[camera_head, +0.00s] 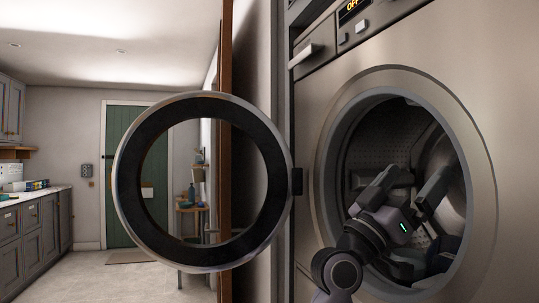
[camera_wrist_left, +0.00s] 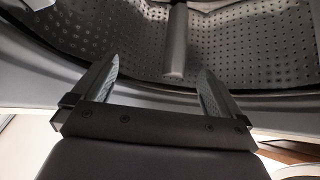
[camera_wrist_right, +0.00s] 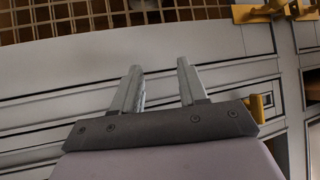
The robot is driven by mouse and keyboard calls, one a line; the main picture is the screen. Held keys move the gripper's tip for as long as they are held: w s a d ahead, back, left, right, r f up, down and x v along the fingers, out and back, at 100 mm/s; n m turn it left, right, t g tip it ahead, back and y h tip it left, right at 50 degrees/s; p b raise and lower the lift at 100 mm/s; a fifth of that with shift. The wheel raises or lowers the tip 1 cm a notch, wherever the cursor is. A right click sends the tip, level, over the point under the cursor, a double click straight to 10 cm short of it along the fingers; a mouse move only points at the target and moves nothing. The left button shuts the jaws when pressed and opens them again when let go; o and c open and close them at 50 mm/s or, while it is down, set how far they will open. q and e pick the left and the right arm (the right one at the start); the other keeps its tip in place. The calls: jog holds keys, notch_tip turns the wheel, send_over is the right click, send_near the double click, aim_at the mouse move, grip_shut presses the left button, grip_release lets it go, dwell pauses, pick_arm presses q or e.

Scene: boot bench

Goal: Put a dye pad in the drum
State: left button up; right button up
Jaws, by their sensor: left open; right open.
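The drum (camera_head: 375,155) is a perforated metal tub inside the round opening of the washing machine (camera_head: 320,120), at the right of the head view. My left gripper (camera_head: 415,182) is at this opening, its fingers reaching in. In the left wrist view it (camera_wrist_left: 158,72) is open with nothing between its fingers, facing the drum's perforated wall (camera_wrist_left: 110,35) and a grey paddle (camera_wrist_left: 175,45). My right gripper (camera_wrist_right: 158,68) is open and empty in the right wrist view, and is out of the head view. I cannot make out a dye pad in any view.
The round machine door (camera_head: 128,225) stands open to the left of the opening. Its display (camera_head: 352,8) reads OFF. The right wrist view shows pale panelled fronts (camera_wrist_right: 60,60) with brass-coloured fittings.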

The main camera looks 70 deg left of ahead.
pick_arm(q)
jog(key=s+a+r+b, duration=0.1)
jog(key=s+a+b, duration=0.1)
jog(key=s, duration=0.9)
jog(key=s+a+r+b, duration=0.2)
jog(key=s+a, duration=0.1)
jog(key=s, duration=0.9)
jog(key=shift+a, duration=0.2)
pick_arm(e)
notch_tip(320, 180, down, 3)
jog(key=shift+f, duration=0.1)
pick_arm(q)
jog(key=shift+s, duration=0.1)
pick_arm(e)
jog(key=shift+f, duration=0.1)
